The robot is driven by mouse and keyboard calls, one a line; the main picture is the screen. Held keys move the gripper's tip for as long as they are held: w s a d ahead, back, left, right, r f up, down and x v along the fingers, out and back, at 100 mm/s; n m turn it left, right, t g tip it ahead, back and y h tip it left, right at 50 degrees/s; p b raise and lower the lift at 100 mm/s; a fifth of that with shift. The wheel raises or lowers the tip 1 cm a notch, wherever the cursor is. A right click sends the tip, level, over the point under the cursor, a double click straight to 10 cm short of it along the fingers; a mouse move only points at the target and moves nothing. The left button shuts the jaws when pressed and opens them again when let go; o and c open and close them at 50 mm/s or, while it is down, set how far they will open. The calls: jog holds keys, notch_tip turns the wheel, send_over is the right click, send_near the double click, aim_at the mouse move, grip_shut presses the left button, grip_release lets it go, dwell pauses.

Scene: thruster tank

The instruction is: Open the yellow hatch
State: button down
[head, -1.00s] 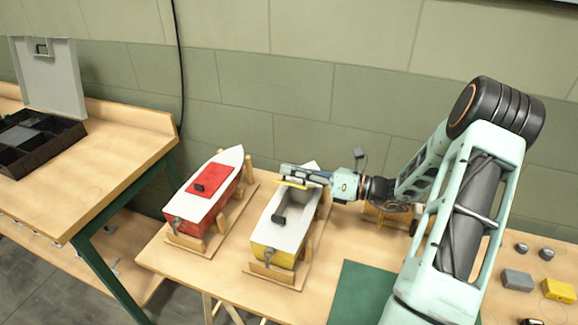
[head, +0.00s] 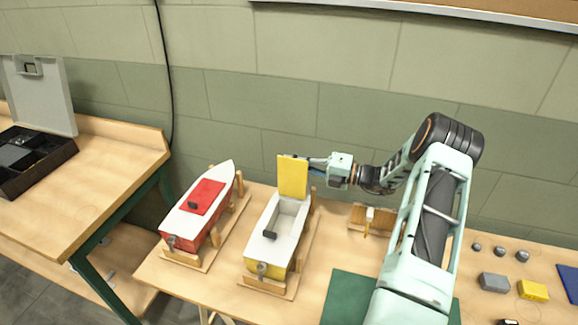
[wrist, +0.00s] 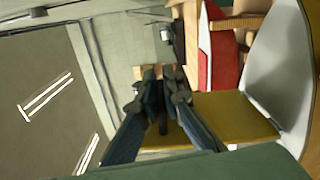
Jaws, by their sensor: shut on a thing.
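The yellow hatch (head: 293,178) stands upright at the far end of the opening in the white-decked boat with the yellow hull (head: 265,246). The opening is uncovered and shows a pale grey inside. My gripper (head: 316,163) reaches in from the right and is shut on the hatch near its upper right edge. In the wrist view, my gripper's fingers (wrist: 160,85) lie against the yellow hatch (wrist: 235,118); the exact contact is partly hidden by the fingers.
A red boat with its red hatch (head: 205,197) closed stands to the left. A wooden stand (head: 372,219) is behind my arm. Grey and yellow blocks (head: 532,291) lie at the right. A black divided box (head: 30,160) sits on the left bench. A green mat (head: 350,296) lies in front.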

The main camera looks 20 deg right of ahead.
jog(key=shift+w+d+f+m+b, duration=0.55)
jog(key=shift+w+d+f+m, duration=0.15)
jog(key=shift+w+d+f, duration=0.25)
jog(key=shift+a, duration=0.15)
jog(key=c, duration=2.1)
grip_release()
jog(key=shift+w, duration=0.1)
jog(key=shift+r, duration=0.1)
jog(key=v, duration=1.2)
